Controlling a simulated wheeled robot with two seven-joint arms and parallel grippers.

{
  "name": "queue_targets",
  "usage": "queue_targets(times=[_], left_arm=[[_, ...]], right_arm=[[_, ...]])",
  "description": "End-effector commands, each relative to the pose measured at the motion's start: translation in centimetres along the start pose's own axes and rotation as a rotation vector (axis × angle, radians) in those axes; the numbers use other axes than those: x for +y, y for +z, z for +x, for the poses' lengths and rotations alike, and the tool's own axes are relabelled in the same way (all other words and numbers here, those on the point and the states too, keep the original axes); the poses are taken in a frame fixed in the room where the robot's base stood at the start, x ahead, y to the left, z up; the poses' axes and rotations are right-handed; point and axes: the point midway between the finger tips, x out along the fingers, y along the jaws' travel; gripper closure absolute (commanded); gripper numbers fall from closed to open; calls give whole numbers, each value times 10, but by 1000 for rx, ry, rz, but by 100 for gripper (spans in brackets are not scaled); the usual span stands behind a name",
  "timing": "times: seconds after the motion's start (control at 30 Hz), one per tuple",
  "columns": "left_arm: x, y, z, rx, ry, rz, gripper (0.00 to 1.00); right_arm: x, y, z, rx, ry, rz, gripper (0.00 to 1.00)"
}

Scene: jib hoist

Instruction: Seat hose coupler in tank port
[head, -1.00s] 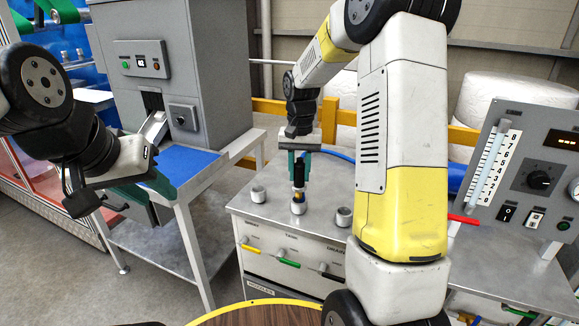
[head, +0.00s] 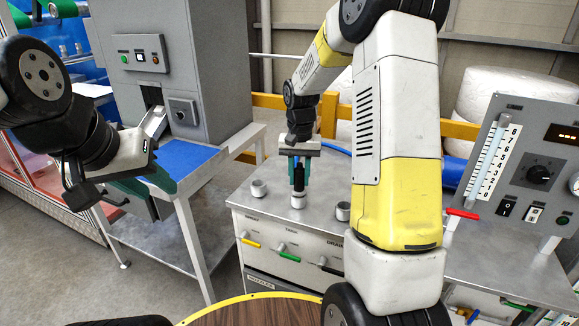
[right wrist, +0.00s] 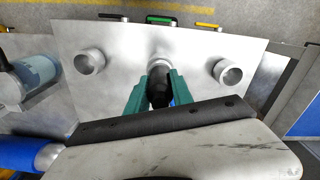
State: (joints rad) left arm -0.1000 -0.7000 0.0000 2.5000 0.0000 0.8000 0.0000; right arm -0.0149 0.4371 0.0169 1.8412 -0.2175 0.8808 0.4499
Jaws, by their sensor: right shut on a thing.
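My right gripper (head: 298,158) is shut on the black hose coupler (head: 298,180) and holds it upright. The coupler's lower end is at the middle port (head: 298,202) on the steel bench top, above the label that appears to read TANK. Its tip is hidden in or behind the port rim, so I cannot tell how deep it sits. In the right wrist view the coupler (right wrist: 158,95) lies between the green fingers, with the middle port (right wrist: 160,62) just beyond. My left gripper (head: 145,188) is far left, away from the bench; its finger gap is unclear.
Metal ports stand on either side, a left one (head: 258,188) and a right one (head: 343,211). Coloured lever handles, such as the green one (head: 288,256), line the bench front. A gauge panel (head: 525,165) stands right. A blue-topped table (head: 185,160) is left.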

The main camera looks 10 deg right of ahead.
Motion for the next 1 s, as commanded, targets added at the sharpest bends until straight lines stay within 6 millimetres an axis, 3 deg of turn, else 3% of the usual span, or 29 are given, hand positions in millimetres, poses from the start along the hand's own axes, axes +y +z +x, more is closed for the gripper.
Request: queue_targets(times=[0.07,0.1,0.23,0.57,1.0], left_arm=[[0,0,0,0,0,0,64],[0,0,0,0,0,0,64],[0,0,0,0,0,0,64],[0,0,0,0,0,0,64],[0,0,0,0,0,0,64]], right_arm=[[0,0,3,0,0,0,100],[0,0,4,1,0,0,71],[0,0,3,1,0,0,47],[0,0,1,1,0,0,47],[0,-1,-64,4,-1,-1,47]])
